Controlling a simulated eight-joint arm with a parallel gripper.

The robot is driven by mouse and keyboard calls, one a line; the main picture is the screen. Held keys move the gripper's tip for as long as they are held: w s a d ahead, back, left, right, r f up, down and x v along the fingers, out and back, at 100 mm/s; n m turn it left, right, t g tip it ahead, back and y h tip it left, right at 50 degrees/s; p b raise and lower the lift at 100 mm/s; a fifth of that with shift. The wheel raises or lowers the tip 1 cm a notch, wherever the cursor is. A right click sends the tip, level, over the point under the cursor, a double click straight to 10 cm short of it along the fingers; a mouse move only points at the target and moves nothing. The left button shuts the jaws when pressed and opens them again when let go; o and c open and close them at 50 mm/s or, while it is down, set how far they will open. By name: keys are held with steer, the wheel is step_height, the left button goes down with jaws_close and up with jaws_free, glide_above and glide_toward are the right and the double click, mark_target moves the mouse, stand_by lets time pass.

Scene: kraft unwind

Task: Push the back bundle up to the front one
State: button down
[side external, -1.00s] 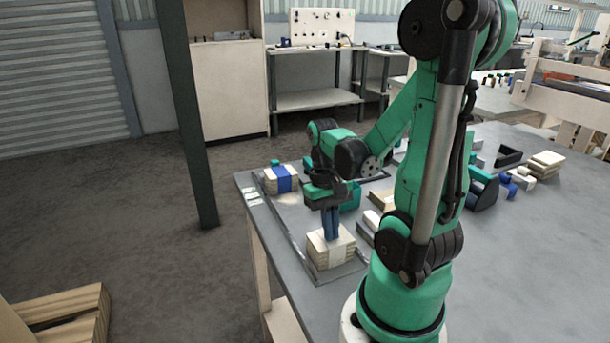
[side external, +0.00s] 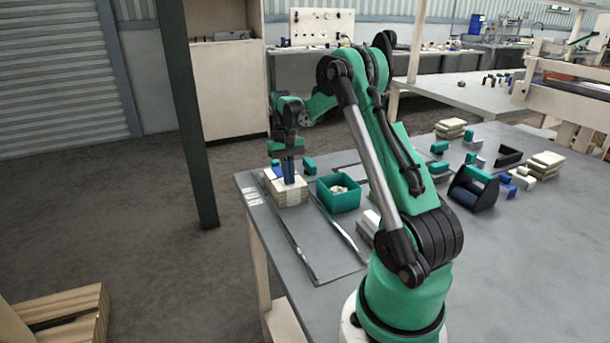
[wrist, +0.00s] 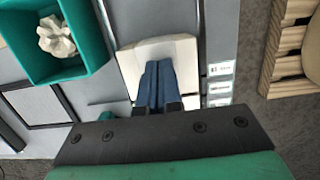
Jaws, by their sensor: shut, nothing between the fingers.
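A pale stacked bundle (side external: 292,197) stands at the far left end of the marked lane on the table. It also shows in the wrist view (wrist: 182,52), directly at my fingers. My gripper (side external: 289,180) is shut with its blue fingers pointing down over this bundle; they show in the wrist view (wrist: 157,80) too. Most of that bundle is hidden by my gripper and the pale bundle. I cannot tell whether the two bundles touch.
A teal bin (side external: 338,197) with crumpled pale stuff inside stands close to the right of the bundles. Thin rails (side external: 340,240) run along the lane, which is bare towards the near side. A small teal block (side external: 309,165) stands behind the bin.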

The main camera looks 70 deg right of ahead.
steer(key=shift+w+d+f, duration=0.2)
steer(key=shift+r, duration=0.7)
steer(key=r, duration=0.4)
steer(key=shift+w+d+r, duration=0.15)
steer(key=shift+w+d, duration=0.1)
steer(key=shift+w, duration=0.05)
steer(key=w+a+r+n+t+h, duration=0.2)
steer(key=w+a+r+n, duration=0.15)
steer(key=a, duration=0.55)
steer(key=s+a+n+t, duration=0.2)
steer(key=s+a+t, duration=0.1)
steer(key=a, duration=0.6)
steer(key=s+a+n+t, duration=0.3)
steer(key=a, duration=0.6)
steer(key=shift+a+f+t, duration=0.15)
steer(key=shift+a+t, duration=0.15)
steer(key=shift+a, duration=0.1)
steer(key=shift+n, duration=0.25)
